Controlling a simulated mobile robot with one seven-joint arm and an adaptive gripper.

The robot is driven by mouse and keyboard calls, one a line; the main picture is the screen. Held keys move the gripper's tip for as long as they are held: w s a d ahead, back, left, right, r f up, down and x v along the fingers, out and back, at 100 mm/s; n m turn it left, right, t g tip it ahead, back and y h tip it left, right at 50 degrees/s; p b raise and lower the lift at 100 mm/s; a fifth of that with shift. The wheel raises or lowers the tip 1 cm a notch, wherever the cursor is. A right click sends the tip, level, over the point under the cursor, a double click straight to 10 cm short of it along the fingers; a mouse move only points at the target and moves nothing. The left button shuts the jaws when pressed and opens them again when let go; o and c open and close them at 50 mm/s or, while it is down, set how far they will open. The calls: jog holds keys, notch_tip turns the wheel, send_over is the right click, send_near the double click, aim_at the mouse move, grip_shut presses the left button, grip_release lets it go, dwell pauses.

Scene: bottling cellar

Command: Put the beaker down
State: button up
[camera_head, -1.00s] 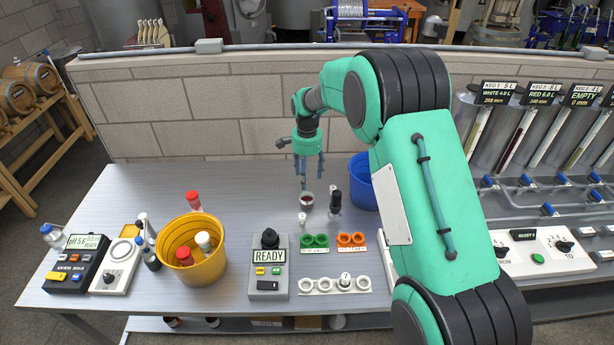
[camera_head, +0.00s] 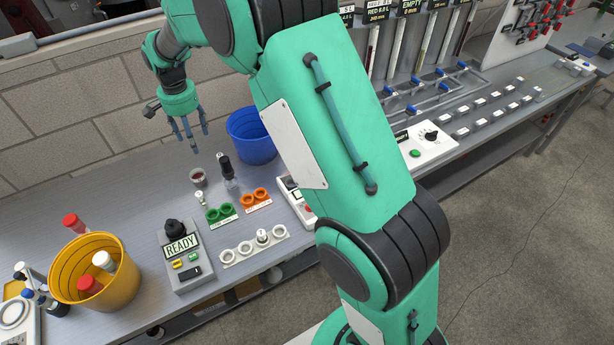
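A small beaker (camera_head: 198,180) with dark red liquid stands upright on the grey bench, left of the blue bucket. My gripper (camera_head: 192,140) is above and slightly behind it, with its fingers pointing down. The fingers are spread apart with nothing between them. A gap shows between the fingertips and the beaker's rim.
A dark-topped bottle (camera_head: 227,168) stands just right of the beaker, and a small white-topped item (camera_head: 201,198) in front. The blue bucket (camera_head: 250,135) is behind to the right. Green rings (camera_head: 219,212), orange rings (camera_head: 256,197) and a READY device (camera_head: 184,262) are nearer. A yellow bucket (camera_head: 117,285) stands left.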

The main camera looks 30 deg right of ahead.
jog(key=s+d+r+n+t, duration=0.15)
jog(key=s+d+r, duration=0.35)
jog(key=s+r, duration=0.5)
jog(key=s+d+r+n+t, duration=0.15)
jog(key=s+d+r, duration=0.35)
jog(key=s+r, duration=0.55)
jog(key=s+d+f+n+t, duration=0.1)
jog(key=s+d+n, duration=0.1)
jog(key=s, duration=1)
jog(key=s+d+f+n, duration=0.1)
jog(key=s+d+n, duration=0.1)
jog(key=s, duration=1.1)
jog(key=shift+s+d+n+t, duration=0.2)
jog(key=shift+d+n+t, duration=0.15)
jog(key=shift+n+t, duration=0.05)
